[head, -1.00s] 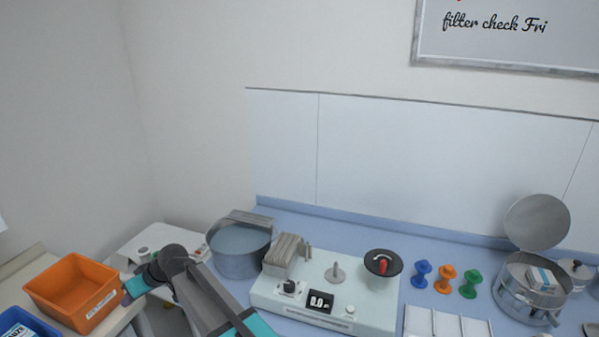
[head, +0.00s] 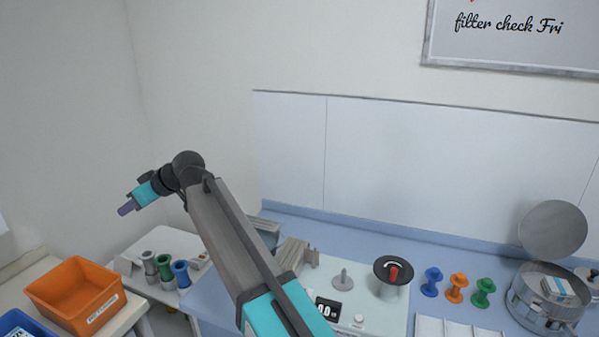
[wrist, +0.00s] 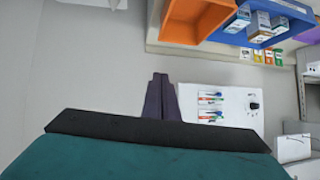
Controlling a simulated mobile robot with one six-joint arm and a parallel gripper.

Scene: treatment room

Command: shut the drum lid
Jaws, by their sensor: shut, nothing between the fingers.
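The steel drum (head: 533,318) stands on the blue counter at the far right of the head view. Its round lid (head: 552,231) is hinged at the back and stands raised, leaning back. A blue and white packet (head: 557,289) shows inside the open drum. My gripper (head: 126,209) is at the left of the head view, in the air, well away from the drum. In the wrist view my gripper's fingers (wrist: 160,98) are together with nothing between them. The drum does not show in the wrist view.
An orange bin (head: 75,294) is at left, also in the wrist view (wrist: 195,22). A whiteboard hangs above.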

